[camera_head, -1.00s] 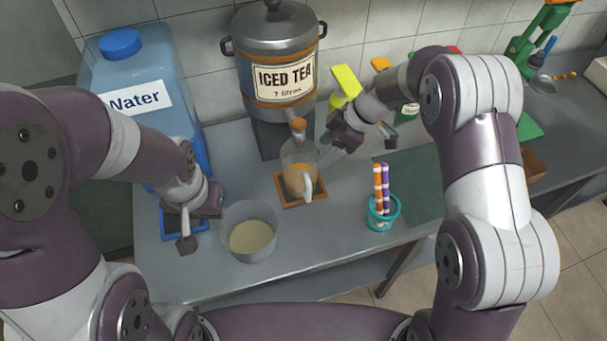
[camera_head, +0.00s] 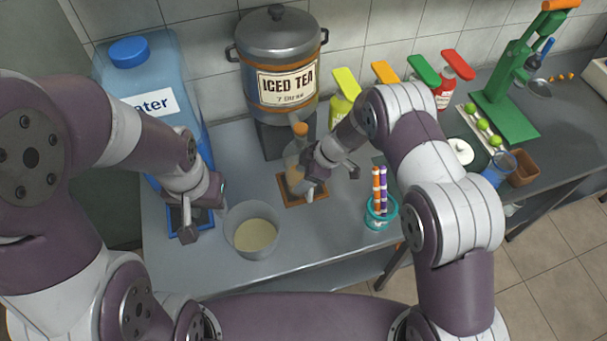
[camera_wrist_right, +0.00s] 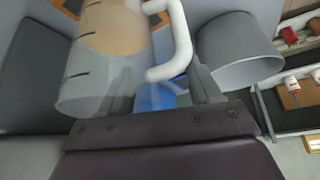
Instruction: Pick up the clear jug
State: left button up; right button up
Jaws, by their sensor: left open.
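The clear jug (camera_head: 293,172) stands upright on a small wooden-framed square (camera_head: 288,201) below the iced tea dispenser, partly hidden by my right gripper. In the right wrist view the clear jug (camera_wrist_right: 95,85) shows tan liquid and a white handle (camera_wrist_right: 180,45). My right gripper (camera_head: 332,182) is open at the jug's handle side. In the right wrist view the handle's lower end appears close to the fingers; I cannot tell whether they touch. My left gripper (camera_head: 203,212) is open and empty above the blue-framed square (camera_head: 175,222), left of the jug.
A grey pot (camera_head: 251,230) of pale contents stands between my left gripper and the jug. The iced tea dispenser (camera_head: 280,60) and water container (camera_head: 140,75) stand behind. A teal cup (camera_head: 381,214) with striped straws is at right. Several coloured bottles line the wall.

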jog(key=shift+s, duration=0.15)
grip_shut()
jog(key=shift+s+f, duration=0.15)
jog(key=shift+s, duration=0.05)
dwell(0.9)
